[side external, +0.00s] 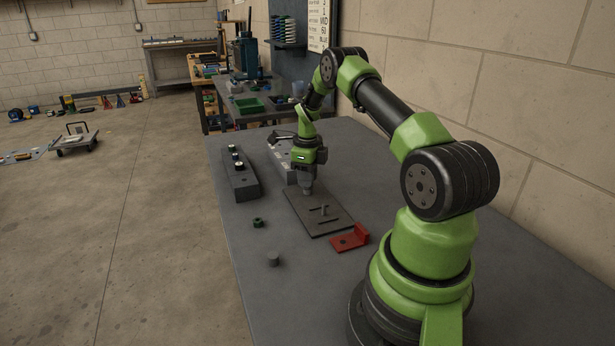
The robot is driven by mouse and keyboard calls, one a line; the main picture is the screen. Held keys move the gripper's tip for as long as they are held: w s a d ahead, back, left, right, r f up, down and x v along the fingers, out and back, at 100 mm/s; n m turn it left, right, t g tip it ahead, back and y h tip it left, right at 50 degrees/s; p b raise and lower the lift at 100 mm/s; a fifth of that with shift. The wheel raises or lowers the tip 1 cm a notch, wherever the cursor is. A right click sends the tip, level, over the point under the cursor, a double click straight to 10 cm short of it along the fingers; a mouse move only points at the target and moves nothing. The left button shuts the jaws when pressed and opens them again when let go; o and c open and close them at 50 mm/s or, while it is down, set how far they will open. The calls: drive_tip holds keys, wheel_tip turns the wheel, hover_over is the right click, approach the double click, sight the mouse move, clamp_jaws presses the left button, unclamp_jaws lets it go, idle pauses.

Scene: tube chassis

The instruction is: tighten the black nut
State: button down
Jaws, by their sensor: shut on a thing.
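My gripper (308,191) points straight down at the far end of a dark flat plate (330,223) on the table. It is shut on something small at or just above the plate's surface. The fingers hide that thing, and its colour and shape cannot be made out. The plate has narrow slots and a short grey upright peg (324,209) near its middle. No black nut can be picked out clearly in this view.
A dark block (240,185) with several small round parts along its top stands left of the plate. A grey block (284,158) stands behind my gripper.

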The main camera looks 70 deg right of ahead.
drive_tip(key=m, duration=0.4)
drive_tip(key=shift+m, duration=0.4)
drive_tip(key=m, duration=0.5)
drive_tip(key=shift+f, duration=0.1)
drive_tip(key=c, duration=1.2)
unclamp_jaws()
drive_tip(key=shift+o, duration=0.2)
